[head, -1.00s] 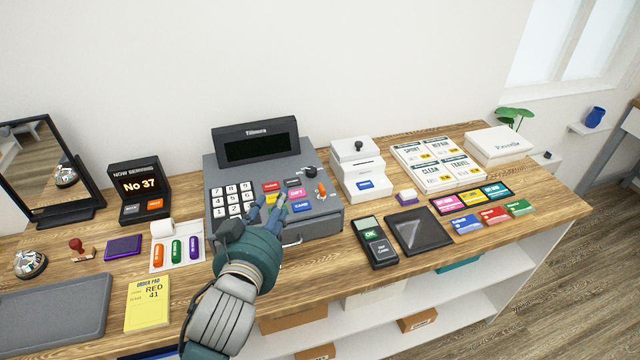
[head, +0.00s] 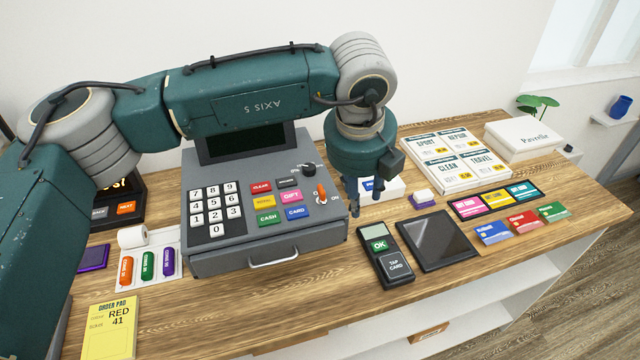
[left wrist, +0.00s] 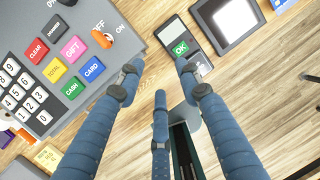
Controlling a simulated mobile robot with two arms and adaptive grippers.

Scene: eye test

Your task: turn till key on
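The grey till (head: 265,240) stands on the wooden counter. Its orange till key (head: 322,191) is at the panel's right side, between an OFF mark, partly hidden, and an ON mark. The key also shows in the left wrist view (left wrist: 103,39), at the till's edge; I cannot tell its exact angle. My left gripper (head: 365,205) hangs fingers down just right of the till, apart from the key. In the left wrist view its fingers (left wrist: 158,82) are spread and empty, over bare counter between till and card reader. My right gripper is not in view.
The card reader (head: 385,255) and a dark tablet (head: 436,240) lie to the right, near the gripper. A white device (head: 392,188) stands behind the gripper. My left arm crosses over the till's display (head: 243,147).

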